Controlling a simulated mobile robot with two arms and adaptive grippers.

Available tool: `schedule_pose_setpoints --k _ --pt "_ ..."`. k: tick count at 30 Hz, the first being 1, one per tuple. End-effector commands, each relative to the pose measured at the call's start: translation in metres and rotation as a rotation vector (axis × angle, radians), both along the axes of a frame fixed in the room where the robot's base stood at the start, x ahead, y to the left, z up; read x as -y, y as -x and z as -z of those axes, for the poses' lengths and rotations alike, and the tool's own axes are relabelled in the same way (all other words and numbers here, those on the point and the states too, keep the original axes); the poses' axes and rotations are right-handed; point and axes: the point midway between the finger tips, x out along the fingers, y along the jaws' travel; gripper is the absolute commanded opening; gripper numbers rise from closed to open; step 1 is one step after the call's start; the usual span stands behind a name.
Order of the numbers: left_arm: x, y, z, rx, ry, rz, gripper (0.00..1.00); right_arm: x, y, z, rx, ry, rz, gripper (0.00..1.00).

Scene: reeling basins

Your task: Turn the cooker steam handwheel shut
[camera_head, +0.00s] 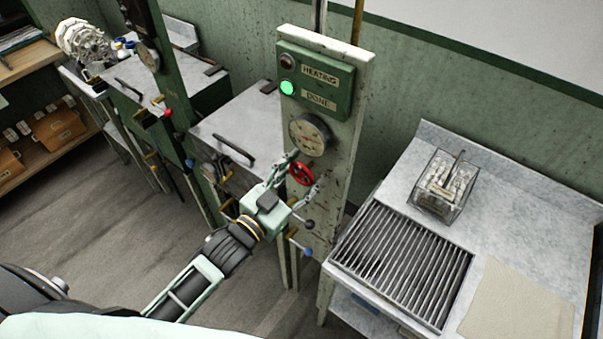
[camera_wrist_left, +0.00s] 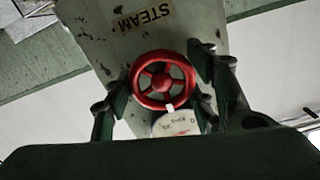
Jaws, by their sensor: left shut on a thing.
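The red steam handwheel (camera_head: 302,173) sits on the pale, scuffed post (camera_head: 325,205) below a round gauge (camera_head: 310,135). In the left wrist view the handwheel (camera_wrist_left: 163,80) shows its rim and spokes near a "STEAM" label (camera_wrist_left: 141,18). My left gripper (camera_head: 303,176) reaches the wheel from the left, with one finger on each side of it. In the left wrist view the fingers of my left gripper (camera_wrist_left: 160,95) flank the rim, shut on the wheel. My right gripper is not in view.
A green panel (camera_head: 316,80) above the gauge has a lit green "DONE" lamp (camera_head: 287,88) and a dark "HEATING" lamp. Levers with black and blue knobs (camera_head: 307,252) stick out below the wheel. A grated worktop (camera_head: 400,260) with a clear container (camera_head: 446,184) stands to the right.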

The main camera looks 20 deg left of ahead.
Motion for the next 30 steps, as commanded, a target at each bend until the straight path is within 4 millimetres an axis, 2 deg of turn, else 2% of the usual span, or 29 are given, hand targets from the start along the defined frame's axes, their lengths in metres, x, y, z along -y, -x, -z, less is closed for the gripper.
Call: schedule_pose_setpoints --k 8,9,15,25,30 --pt "0.001 0.001 0.001 -0.001 -0.003 0.001 0.25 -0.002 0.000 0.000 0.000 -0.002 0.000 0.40" --pt "0.001 0.001 0.001 -0.001 -0.003 0.001 0.53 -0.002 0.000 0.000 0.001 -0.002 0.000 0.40" --pt "0.000 0.000 0.001 -0.002 -0.002 0.001 0.70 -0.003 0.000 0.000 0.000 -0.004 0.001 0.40" --pt "-0.001 0.001 0.001 -0.001 -0.002 0.000 0.70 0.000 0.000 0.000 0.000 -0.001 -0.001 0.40" --pt "-0.006 0.016 0.002 -0.005 -0.002 0.000 0.70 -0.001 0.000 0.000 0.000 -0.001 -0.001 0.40"
